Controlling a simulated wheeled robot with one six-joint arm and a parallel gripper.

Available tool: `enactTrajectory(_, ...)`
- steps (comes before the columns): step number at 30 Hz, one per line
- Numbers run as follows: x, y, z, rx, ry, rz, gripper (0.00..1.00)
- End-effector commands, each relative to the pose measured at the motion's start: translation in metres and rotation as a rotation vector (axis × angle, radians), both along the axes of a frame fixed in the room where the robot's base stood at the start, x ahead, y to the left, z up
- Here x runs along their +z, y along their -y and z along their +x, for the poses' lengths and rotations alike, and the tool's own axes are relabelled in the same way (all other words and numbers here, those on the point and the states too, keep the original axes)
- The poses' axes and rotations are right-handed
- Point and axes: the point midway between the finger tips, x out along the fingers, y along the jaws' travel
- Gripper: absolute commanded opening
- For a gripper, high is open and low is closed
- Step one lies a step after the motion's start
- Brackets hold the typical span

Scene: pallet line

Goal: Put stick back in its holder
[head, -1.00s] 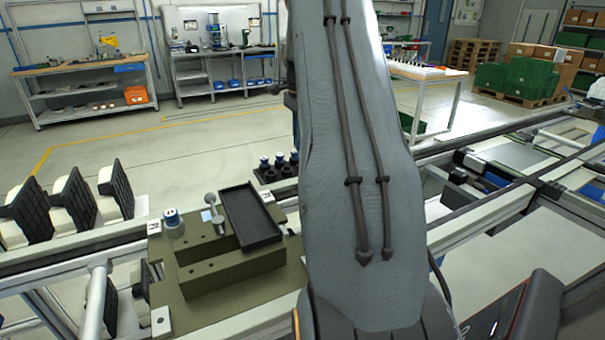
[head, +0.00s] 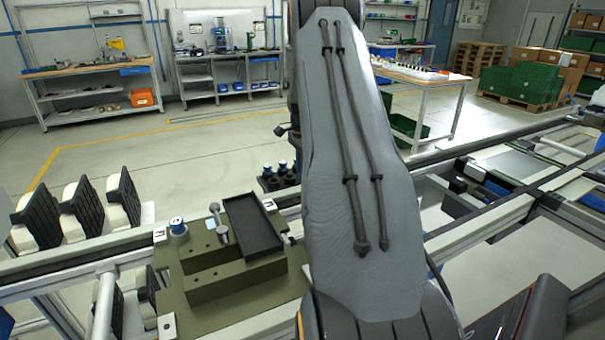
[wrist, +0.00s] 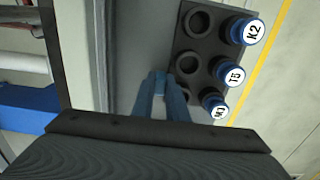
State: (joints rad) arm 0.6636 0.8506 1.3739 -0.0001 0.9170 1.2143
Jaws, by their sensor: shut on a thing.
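In the wrist view my gripper (wrist: 158,78) shows two blue-grey fingers that lean together at their tips. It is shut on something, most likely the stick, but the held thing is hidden. The dark holder (wrist: 216,62) lies just right of the fingertips. Its right column carries three blue-capped sticks, labelled K2 (wrist: 243,29), T5 (wrist: 231,72) and one partly readable (wrist: 214,102). Its left column shows empty-looking holes, the lowest partly covered by a finger. In the head view the holder (head: 276,184) stands beyond the rail, left of my arm; my gripper is hidden.
An olive fixture (head: 235,290) on the line carries a black tray (head: 252,226), a blue-capped cylinder (head: 178,227) and a grey pin (head: 219,222). Black-and-white parts (head: 85,212) stand to its left. Open floor (head: 225,140) lies beyond the rail.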

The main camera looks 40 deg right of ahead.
Motion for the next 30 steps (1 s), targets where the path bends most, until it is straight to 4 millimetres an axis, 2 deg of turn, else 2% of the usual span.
enactTrajectory(4,-0.004,0.0,0.0,0.0,0.0,0.0,0.0)
enactTrajectory(5,-0.004,0.0,0.0,0.0,0.0,0.0,0.18)
enactTrajectory(6,-0.003,0.0,0.0,0.0,0.0,0.0,0.21)
enactTrajectory(17,0.003,0.0,0.0,0.0,0.001,0.0,0.21)
enactTrajectory(22,0.026,0.001,0.001,-0.001,0.003,-0.003,0.21)
enactTrajectory(30,0.081,0.001,0.001,-0.001,0.004,-0.002,0.21)
